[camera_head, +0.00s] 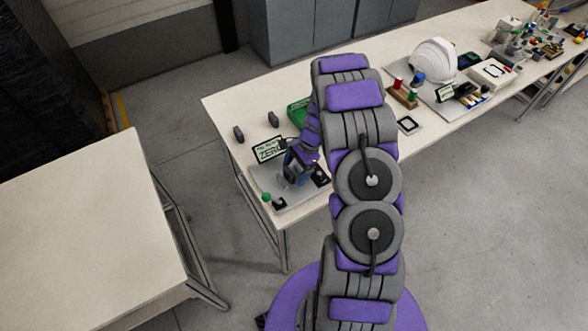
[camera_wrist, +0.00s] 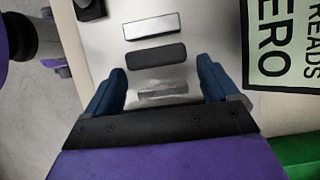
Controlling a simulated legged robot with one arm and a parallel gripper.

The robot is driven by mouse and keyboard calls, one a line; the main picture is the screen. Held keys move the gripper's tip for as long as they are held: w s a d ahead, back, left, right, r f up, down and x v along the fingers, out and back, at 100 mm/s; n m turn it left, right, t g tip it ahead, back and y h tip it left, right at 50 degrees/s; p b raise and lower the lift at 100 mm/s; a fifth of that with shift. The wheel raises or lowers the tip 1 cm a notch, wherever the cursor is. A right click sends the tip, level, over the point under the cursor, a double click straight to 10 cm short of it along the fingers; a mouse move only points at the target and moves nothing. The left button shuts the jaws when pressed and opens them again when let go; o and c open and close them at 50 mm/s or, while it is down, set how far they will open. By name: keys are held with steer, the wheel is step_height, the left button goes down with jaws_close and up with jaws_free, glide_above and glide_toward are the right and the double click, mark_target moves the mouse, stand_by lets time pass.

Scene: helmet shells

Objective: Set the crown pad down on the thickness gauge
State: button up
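The thickness gauge appears to be the light metal plate (camera_head: 290,203) at the near left end of the long table, with a sign (camera_head: 268,149) reading ZERO. Its plate (camera_wrist: 105,40) and sign (camera_wrist: 283,45) also show in the wrist view. My gripper (camera_head: 291,178) is low over this plate. In the wrist view my gripper (camera_wrist: 162,72) has its two blue fingers apart. A dark grey rounded bar (camera_wrist: 156,55) lies between and just beyond the fingertips, with a gap at the right finger. I cannot tell whether it is the crown pad.
Two dark grey pads (camera_head: 238,133) (camera_head: 273,119) stand behind the sign. A green item (camera_head: 298,111) is partly hidden by my arm. A green knob (camera_head: 267,197) is at the plate's left. A white helmet shell (camera_head: 434,60) stands farther right. The left table (camera_head: 90,230) is bare.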

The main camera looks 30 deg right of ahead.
steer(key=shift+a+r, duration=0.2)
steer(key=shift+a, duration=0.15)
steer(key=shift+r, duration=0.3)
steer(key=shift+d+f+p+v, duration=0.15)
steer(key=shift+p+v, duration=0.35)
steer(key=shift+v, duration=2.25)
steer(key=shift+d+p+v, duration=0.25)
steer(key=shift+p+v, duration=0.2)
steer(key=shift+v, duration=2.35)
steer(key=shift+d+f+p+v, duration=0.15)
steer(key=shift+p+v, duration=0.35)
steer(key=shift+v, duration=2.25)
